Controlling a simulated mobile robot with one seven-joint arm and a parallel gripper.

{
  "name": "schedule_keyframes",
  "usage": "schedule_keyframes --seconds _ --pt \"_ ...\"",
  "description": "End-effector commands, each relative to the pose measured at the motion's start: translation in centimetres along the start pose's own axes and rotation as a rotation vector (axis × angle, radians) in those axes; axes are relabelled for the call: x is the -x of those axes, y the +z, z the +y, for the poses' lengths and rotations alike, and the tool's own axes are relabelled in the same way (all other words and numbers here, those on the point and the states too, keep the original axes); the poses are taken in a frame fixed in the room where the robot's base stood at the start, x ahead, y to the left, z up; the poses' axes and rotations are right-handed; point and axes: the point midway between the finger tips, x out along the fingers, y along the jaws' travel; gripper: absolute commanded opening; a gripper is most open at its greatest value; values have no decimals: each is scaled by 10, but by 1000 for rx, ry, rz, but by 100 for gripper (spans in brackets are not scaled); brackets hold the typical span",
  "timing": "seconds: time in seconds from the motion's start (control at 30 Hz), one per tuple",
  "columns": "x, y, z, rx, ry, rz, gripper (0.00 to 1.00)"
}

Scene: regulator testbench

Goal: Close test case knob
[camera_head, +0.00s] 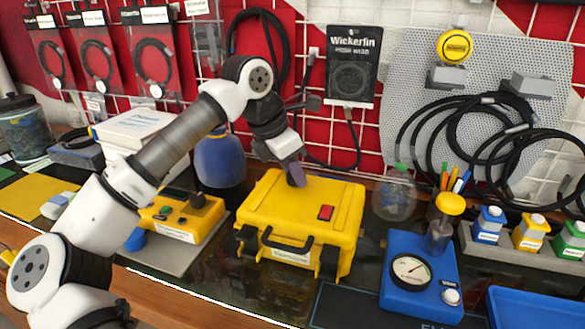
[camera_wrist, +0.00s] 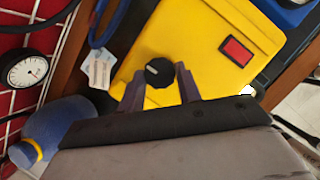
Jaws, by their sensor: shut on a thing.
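The test case is a yellow case (camera_head: 315,205) standing closed on the dark bench, with a black handle on its front and a red rectangle (camera_wrist: 237,51) on its lid. Its black knob (camera_wrist: 159,72) sits on the yellow top near an edge and shows a small white mark in the wrist view. My gripper (camera_wrist: 160,84) is over that edge, with one finger on each side of the knob, shut on it. In the head view my gripper (camera_head: 296,178) comes down on the rear left of the case lid and hides the knob.
A blue bottle (camera_head: 219,160) stands behind the case, left of my wrist. A yellow device (camera_head: 180,218) lies to the left. A blue gauge unit (camera_head: 421,273) stands to the right. Cables and packages hang on the rear grid wall.

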Motion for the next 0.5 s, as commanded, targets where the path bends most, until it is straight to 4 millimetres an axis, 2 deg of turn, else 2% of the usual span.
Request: schedule_keyframes --seconds 0.5 --pt "0 0 0 -51 -20 0 11"
